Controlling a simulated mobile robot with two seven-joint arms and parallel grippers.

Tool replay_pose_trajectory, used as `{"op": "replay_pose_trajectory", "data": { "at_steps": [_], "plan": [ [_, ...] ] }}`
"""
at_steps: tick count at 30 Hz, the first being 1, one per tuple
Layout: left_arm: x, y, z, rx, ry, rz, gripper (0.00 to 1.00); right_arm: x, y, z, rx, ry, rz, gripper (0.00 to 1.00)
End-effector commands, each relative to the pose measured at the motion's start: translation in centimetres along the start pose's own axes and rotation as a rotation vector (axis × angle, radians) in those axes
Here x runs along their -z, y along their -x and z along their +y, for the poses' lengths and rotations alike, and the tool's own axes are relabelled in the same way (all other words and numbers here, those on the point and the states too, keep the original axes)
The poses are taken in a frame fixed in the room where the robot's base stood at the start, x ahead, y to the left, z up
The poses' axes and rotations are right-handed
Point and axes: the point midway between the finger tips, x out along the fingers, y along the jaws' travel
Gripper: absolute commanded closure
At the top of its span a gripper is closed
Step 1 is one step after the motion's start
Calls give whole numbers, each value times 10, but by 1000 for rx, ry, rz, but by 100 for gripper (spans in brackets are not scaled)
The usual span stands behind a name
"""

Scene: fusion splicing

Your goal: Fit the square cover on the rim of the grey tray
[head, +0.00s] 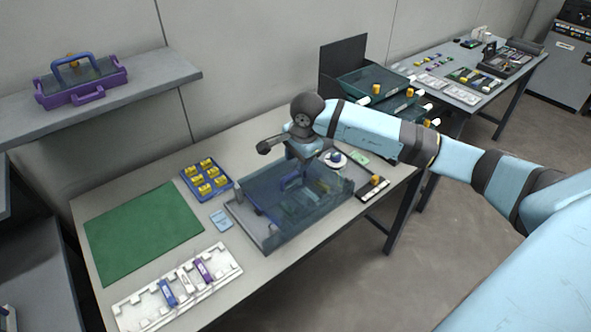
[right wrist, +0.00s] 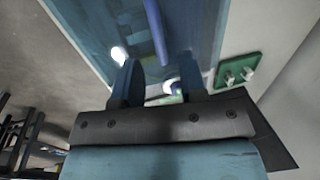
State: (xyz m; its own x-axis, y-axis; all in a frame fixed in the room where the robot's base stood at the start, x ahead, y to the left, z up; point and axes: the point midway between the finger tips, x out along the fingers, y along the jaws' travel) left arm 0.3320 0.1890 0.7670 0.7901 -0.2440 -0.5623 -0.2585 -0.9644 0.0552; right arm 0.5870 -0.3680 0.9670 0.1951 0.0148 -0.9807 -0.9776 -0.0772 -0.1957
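The square cover (head: 325,207) is a see-through blue box with a blue bar handle (head: 292,181) on top. It stands over the grey tray (head: 243,222), whose pale rim shows along its left side. I cannot tell whether the cover sits evenly on the rim all round. My right gripper (head: 303,160) points down just above the handle. In the right wrist view its two fingers (right wrist: 155,82) are apart, with the blue handle (right wrist: 154,28) lying between and beyond them and a gap on both sides. My left gripper is not in view.
Left of the tray are a green mat (head: 140,230), a blue box of yellow parts (head: 226,191) and a white rack (head: 150,310). A dark strip holder (head: 372,190) and round white item (head: 336,164) stand close on the right. A lidded purple tray (head: 85,95) sits on a shelf.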

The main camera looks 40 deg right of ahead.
Motion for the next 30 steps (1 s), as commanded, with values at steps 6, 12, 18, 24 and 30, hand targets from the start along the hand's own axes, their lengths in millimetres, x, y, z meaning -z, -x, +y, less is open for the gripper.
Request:
{"op": "replay_pose_trajectory", "data": {
  "at_steps": [6,12,18,24,30],
  "plan": [
    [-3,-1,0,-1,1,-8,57,0,42,0,2,1,1,62],
    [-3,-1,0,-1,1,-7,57,0,60,0,0,-1,1,62],
    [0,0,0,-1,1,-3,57,0,63,0,-1,-1,-1,62],
    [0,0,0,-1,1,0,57,0,62,0,-1,-1,-1,62],
    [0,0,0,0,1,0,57,0,62,0,-1,-1,-1,62]
  ]
}}
